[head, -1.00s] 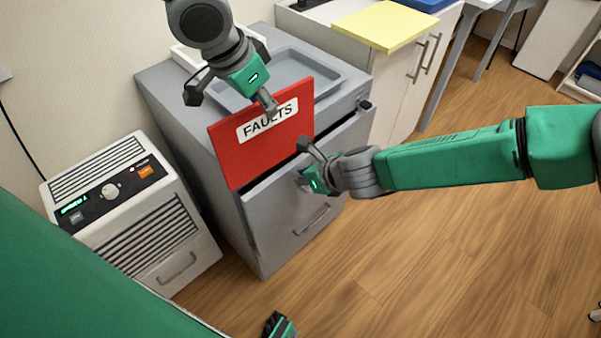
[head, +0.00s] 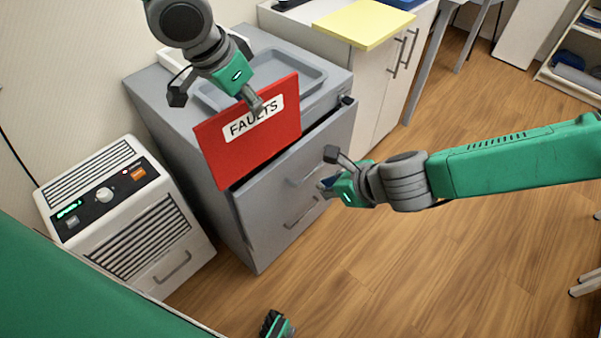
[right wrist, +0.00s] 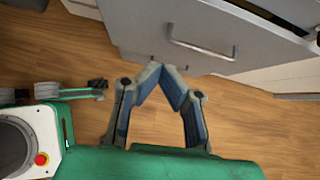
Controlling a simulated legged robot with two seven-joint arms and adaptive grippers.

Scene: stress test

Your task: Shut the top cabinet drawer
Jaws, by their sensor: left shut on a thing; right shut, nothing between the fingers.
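The grey cabinet (head: 160,88) has a top drawer (head: 335,132) with a bar handle. A dark gap shows along the drawer's top edge, so it looks partly open; how far is hard to tell. My left gripper (head: 254,104) is shut on a red FAULTS board (head: 255,150), held over the cabinet's front top edge, hiding part of the drawer. My right gripper (head: 326,172) is shut and empty, in front of the drawer front. In the right wrist view, its fingertips (right wrist: 164,68) meet just below a drawer handle (right wrist: 200,50); contact with the front cannot be told.
A grey tray (head: 310,82) lies on the cabinet top. A white appliance (head: 125,215) stands left of the cabinet. A white cupboard (head: 385,80) with a yellow board (head: 365,22) stands behind right. Wooden floor (head: 430,260) is free in front.

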